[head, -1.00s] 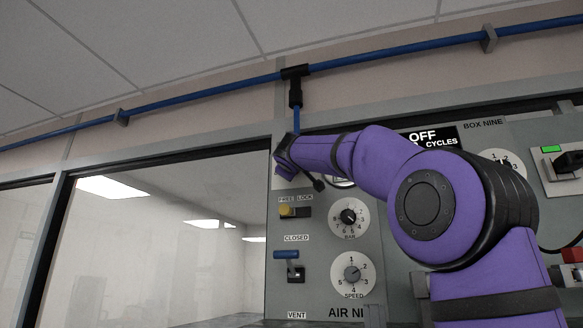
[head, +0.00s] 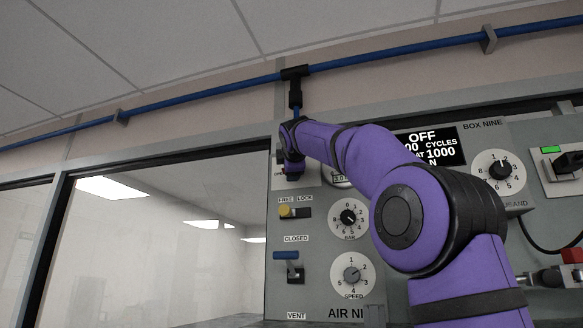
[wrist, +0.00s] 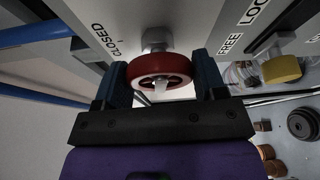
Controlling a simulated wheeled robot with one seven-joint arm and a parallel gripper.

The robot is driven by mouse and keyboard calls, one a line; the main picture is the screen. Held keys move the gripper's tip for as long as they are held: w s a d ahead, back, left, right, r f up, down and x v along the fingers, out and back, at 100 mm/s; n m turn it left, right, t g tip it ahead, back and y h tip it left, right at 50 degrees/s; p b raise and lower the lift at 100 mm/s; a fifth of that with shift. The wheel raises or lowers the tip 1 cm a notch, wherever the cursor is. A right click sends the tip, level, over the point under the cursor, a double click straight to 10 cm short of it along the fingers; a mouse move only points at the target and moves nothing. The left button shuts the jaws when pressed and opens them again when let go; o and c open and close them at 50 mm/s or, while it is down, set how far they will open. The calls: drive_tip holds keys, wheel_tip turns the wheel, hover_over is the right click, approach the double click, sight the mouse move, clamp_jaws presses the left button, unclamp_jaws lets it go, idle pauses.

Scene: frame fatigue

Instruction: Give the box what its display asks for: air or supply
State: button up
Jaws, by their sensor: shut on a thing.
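The display (head: 435,145) of box nine reads OFF, with CYCLES and AT 1000 N below; my arm covers its left part. My gripper (wrist: 160,78) has its two fingers on either side of a red handwheel (wrist: 143,66) on the grey panel and is shut on it. In the head view my wrist hides this wheel, at the panel's upper left. Below it are a yellow knob (head: 285,211) at the FREE/LOCK slot and a blue lever (head: 286,255) between CLOSED and VENT, lying level near the CLOSED label.
The air panel has a BAR dial (head: 348,217) and a SPEED dial (head: 352,274). A blue pipe (head: 200,93) runs overhead with a black tee (head: 295,75) dropping towards the panel. Right are another dial (head: 499,170), a switch with a green light (head: 553,149) and a red block (head: 572,256).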

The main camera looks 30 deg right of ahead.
drive_tip(key=shift+n, duration=0.5)
drive_tip(key=o, duration=0.9)
drive_tip(key=v, duration=1)
drive_tip(key=shift+s+a+r, duration=0.2)
drive_tip(key=shift+s, duration=0.15)
